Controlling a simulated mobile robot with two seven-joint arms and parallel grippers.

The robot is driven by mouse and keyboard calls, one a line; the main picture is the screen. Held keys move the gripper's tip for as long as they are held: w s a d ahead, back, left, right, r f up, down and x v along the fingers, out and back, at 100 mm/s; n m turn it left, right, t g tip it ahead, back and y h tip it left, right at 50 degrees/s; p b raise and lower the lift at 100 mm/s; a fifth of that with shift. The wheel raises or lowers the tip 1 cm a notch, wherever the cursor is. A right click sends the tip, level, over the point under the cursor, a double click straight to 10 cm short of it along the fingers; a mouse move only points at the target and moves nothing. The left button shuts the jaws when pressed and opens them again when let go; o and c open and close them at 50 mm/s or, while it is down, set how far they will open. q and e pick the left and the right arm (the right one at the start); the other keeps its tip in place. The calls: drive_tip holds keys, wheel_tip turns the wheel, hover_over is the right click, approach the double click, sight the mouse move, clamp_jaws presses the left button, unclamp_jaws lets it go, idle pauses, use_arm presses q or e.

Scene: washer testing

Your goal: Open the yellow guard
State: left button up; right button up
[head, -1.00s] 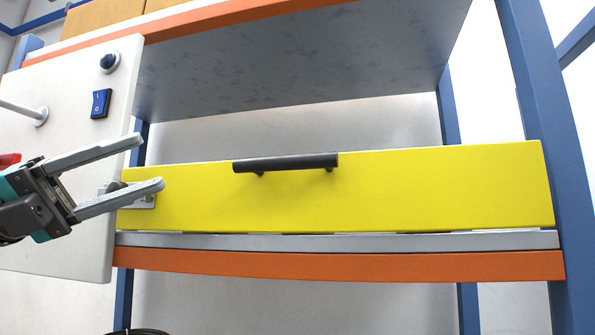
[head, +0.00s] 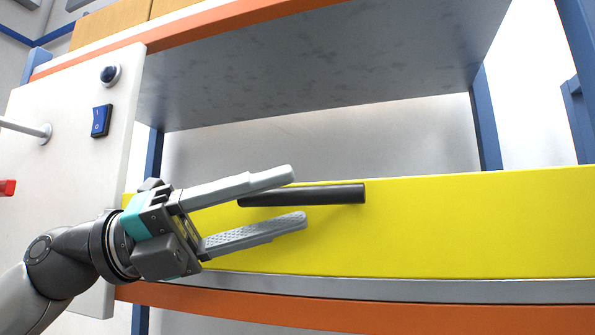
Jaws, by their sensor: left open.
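The yellow guard (head: 460,225) is a long flat panel across the front of the shelf bay, standing upright. My left gripper (head: 298,198) is open in front of the guard's left part. Its upper finger overlaps the handle's left end in the picture, and its lower finger is just below the handle. I cannot tell whether a finger touches the handle. My right gripper is not in view.
A white panel (head: 60,180) at the left carries a blue rocker switch (head: 101,120), a dark blue round knob (head: 110,74), a grey rod and a red part. Orange beams (head: 400,312) and blue posts frame the bay. The space above the guard, below the grey shelf (head: 330,65), is open.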

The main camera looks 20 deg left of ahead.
use_arm(q)
drive_tip(key=shift+p+x, duration=0.5)
drive_tip(key=shift+x, duration=0.85)
clamp_jaws()
idle(0.5)
